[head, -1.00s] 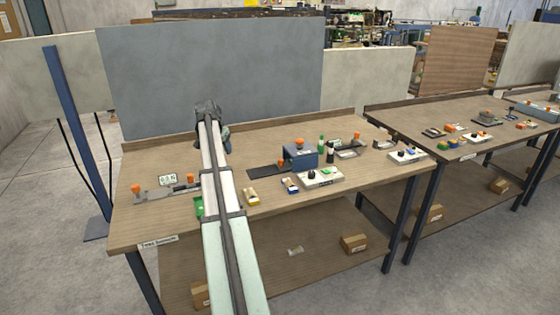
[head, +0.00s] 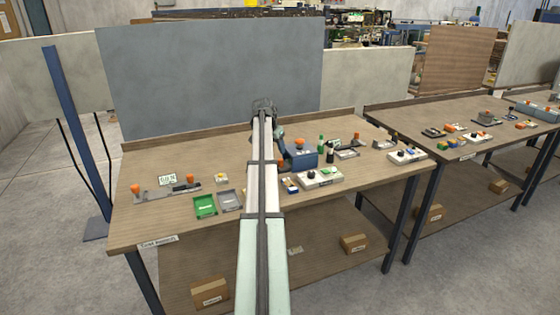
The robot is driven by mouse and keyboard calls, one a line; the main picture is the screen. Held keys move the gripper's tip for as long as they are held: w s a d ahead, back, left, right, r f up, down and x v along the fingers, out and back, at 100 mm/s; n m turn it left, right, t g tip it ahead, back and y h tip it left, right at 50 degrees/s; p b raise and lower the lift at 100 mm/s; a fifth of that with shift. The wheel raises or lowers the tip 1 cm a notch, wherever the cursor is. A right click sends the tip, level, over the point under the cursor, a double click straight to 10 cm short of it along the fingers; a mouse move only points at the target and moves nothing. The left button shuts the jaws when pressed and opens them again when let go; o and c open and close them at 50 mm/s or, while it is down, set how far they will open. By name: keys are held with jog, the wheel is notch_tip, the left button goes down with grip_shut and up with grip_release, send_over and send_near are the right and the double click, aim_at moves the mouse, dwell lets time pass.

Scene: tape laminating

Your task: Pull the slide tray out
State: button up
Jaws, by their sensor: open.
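The blue laminating device (head: 303,158) with an orange knob on top stands at mid-table, right of my arm. The dark flat slide tray, which showed on its left side earlier, is now hidden behind my arm. My gripper (head: 283,150) hangs down from the far end of my arm, close to the left side of the blue device. It is open, but its fingertips are small and partly hidden. I cannot tell whether it touches the tray or the device.
A green tray (head: 205,205) and a grey tray (head: 230,200) lie left of my arm. A grey fixture with orange knobs (head: 165,192) is farther left. A white switch box (head: 320,178) and bottles (head: 321,144) stand near the device. A grey panel (head: 200,75) rises behind.

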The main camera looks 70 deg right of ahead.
aim_at(280, 160)
jog(key=x, duration=0.8)
jog(key=shift+d+f, duration=0.15)
jog(key=shift+f, duration=0.2)
grip_shut()
dwell(0.4)
